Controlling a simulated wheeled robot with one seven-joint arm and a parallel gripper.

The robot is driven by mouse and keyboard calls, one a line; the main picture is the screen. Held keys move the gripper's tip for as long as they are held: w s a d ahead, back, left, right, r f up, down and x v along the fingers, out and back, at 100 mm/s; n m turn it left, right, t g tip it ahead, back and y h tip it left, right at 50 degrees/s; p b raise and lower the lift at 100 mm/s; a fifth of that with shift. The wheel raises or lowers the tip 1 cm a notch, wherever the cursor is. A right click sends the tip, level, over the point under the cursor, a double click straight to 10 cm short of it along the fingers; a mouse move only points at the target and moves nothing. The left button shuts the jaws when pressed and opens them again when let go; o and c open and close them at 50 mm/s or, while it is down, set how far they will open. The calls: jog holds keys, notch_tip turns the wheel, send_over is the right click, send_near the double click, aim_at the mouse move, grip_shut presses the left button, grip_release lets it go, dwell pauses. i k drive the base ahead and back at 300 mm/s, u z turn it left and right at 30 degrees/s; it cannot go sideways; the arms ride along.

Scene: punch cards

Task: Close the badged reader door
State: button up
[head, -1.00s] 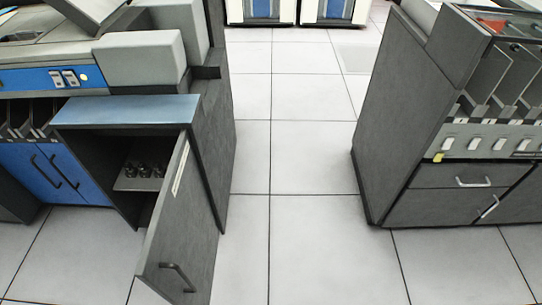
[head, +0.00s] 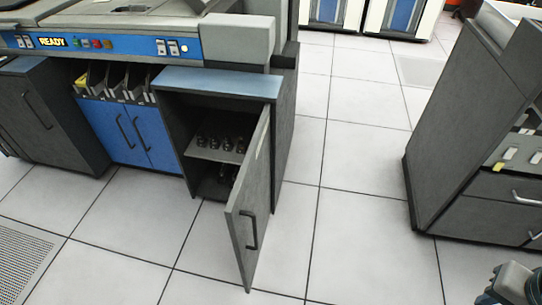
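The grey reader door (head: 252,195) stands open at the right side of a dark cabinet under a blue-grey top (head: 220,82). It juts out toward me, with its dark bar handle (head: 251,230) on the visible face near the free edge. A small pale label (head: 262,143) sits high on that face; its text is too small to read. Inside the open cabinet, a shelf (head: 212,152) holds several small dark metal parts. Part of my arm or gripper (head: 508,284) shows at the lower right corner, well apart from the door. Its fingertips cannot be made out.
Blue double doors (head: 130,135) and a dark closed cabinet (head: 50,115) stand left of the open cabinet. A grey machine (head: 465,120) with drawers stands at the right. Tiled floor (head: 350,215) is clear between them. A floor grille (head: 25,262) lies at lower left.

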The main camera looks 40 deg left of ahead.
aim_at(262, 211)
jog(key=u, duration=2.1)
jog(key=i, duration=0.5)
jog(key=z, duration=0.2)
jog(key=k, duration=0.6)
jog(key=z, duration=0.15)
